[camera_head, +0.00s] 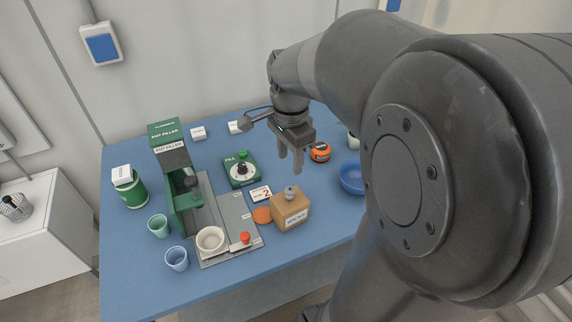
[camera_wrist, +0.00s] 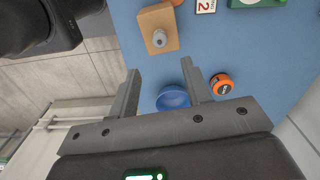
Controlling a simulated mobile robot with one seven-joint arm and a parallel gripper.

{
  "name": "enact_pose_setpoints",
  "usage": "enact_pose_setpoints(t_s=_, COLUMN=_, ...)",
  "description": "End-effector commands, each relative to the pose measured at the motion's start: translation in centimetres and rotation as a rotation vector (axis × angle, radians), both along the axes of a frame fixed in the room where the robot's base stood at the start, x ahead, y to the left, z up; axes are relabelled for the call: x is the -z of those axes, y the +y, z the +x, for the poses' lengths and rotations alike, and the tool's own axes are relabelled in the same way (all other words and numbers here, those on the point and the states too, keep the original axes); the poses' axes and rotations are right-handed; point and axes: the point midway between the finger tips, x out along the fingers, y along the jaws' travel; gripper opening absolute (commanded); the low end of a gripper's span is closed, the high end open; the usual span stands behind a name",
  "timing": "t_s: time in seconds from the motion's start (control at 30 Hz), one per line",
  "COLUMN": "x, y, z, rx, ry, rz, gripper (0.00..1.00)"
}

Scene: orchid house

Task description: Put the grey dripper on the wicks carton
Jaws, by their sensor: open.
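A small grey dripper (camera_head: 290,192) stands on top of a brown cardboard carton (camera_head: 289,214) with a white label, too small to read surely. In the wrist view the grey dripper (camera_wrist: 159,38) sits on the carton's (camera_wrist: 157,19) top face, towards its lower part. My gripper (camera_head: 291,164) is open and empty, its fingers pointing down, above and apart from the dripper and carton. In the wrist view the dripper lies beyond the gap between the fingertips (camera_wrist: 160,69).
An orange disc (camera_head: 262,215) and a number card (camera_head: 260,194) lie beside the carton.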

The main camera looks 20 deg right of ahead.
Motion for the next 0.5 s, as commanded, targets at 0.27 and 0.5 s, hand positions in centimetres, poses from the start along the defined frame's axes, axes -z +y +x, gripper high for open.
enact_pose_setpoints(t_s=0.27, x=-2.2, y=1.0, z=-1.2, rx=-0.146, ry=-0.053, rz=-0.011, gripper=0.45)
enact_pose_setpoints(t_s=0.5, x=-4.5, y=4.0, z=-5.4, rx=-0.66, ry=-0.224, rz=-0.096, gripper=0.45)
